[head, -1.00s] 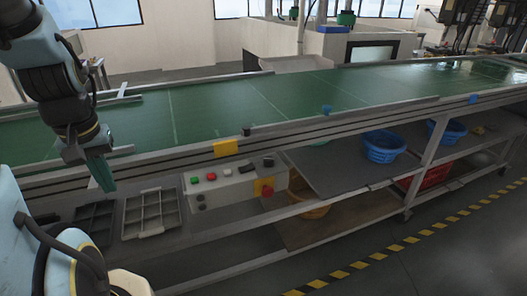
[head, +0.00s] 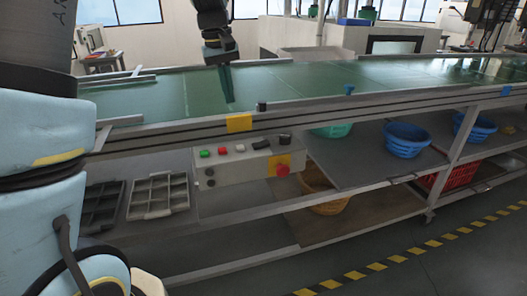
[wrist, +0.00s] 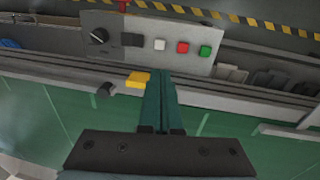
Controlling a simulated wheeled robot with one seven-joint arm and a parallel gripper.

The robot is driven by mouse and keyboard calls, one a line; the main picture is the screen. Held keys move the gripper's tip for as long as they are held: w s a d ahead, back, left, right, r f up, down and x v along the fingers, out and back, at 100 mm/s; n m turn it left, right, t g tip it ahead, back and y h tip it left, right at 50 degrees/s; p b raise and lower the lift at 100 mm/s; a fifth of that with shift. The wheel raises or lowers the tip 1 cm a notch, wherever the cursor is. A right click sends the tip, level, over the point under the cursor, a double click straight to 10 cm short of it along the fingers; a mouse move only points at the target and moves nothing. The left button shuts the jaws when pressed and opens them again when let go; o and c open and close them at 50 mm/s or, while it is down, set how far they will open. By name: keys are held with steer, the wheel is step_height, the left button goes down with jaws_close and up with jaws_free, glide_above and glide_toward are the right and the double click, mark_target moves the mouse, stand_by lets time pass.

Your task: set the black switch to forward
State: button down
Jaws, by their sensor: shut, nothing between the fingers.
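The grey control panel (head: 235,170) is mounted below the conveyor edge. The black rotary switch (head: 284,138) is at the right end of its top row. In the wrist view the switch (wrist: 98,36) is a round black knob with a pale mark, upper left; its setting is too small to read. My gripper (head: 229,101) is shut and empty, pointing down over the green belt, behind and left of the switch. In the wrist view its fingertips (wrist: 160,73) are apart from the panel, toward the white button (wrist: 159,44).
Beside the switch are a black rectangular part (head: 261,144), a red button (head: 222,151), a green button (head: 204,153) and a red emergency stop (head: 282,170). The conveyor rail with a yellow tag (head: 240,122) and black block (head: 262,107) lies between gripper and panel. Grey trays (head: 160,196) sit left.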

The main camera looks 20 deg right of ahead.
steer(key=b, duration=0.1)
glide_above(265, 143)
steer(key=a, duration=0.2)
steer(key=shift+w+a+r, duration=0.15)
steer(key=shift+r, duration=0.1)
steer(key=f, duration=0.4)
steer(key=d+f+p, duration=0.1)
steer(key=f, duration=0.4)
steer(key=d+f+p, duration=0.1)
steer(key=f, duration=0.4)
steer(key=shift+r+p, duration=0.1)
steer(key=shift+p, duration=0.3)
steer(key=shift+d+p, duration=0.1)
steer(key=shift+p, duration=0.4)
steer(key=shift+f+y, duration=0.3)
steer(key=shift+f, duration=0.05)
